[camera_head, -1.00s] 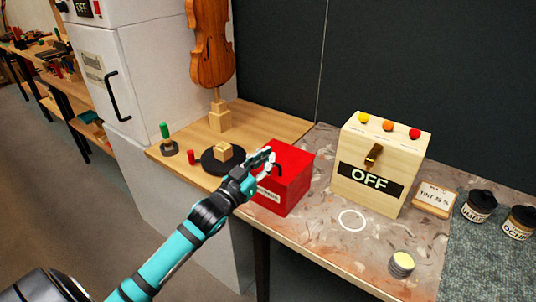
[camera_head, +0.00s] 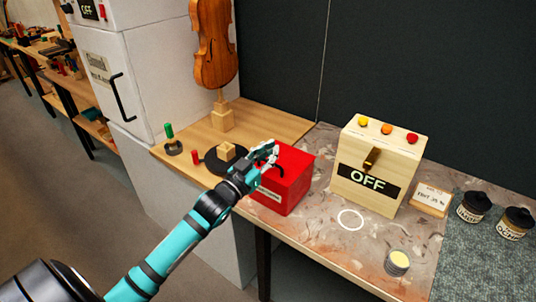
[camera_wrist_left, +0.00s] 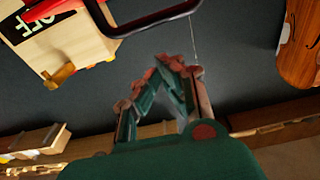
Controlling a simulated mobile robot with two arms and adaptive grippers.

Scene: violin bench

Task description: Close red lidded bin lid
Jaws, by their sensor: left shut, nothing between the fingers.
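The red lidded bin (camera_head: 285,192) stands on the bench, left of the wooden OFF box. Its red top (camera_head: 298,157) looks flat on the body, though my gripper hides its left part. A dark curved handle (camera_head: 272,168) shows by the bin near my fingers. My left gripper (camera_head: 272,149) is at the bin's upper left edge, shut and empty; I cannot tell whether it touches the lid. In the left wrist view its closed fingers (camera_wrist_left: 168,66) show below a dark handle bar (camera_wrist_left: 150,20). My right gripper is not in view.
The wooden OFF box (camera_head: 375,165) stands right of the bin. Left of it are a black round base (camera_head: 213,163) with a wooden block and a violin (camera_head: 213,45) on a stand. A small tin (camera_head: 397,263) is at the front. The bench around the white ring (camera_head: 351,220) is clear.

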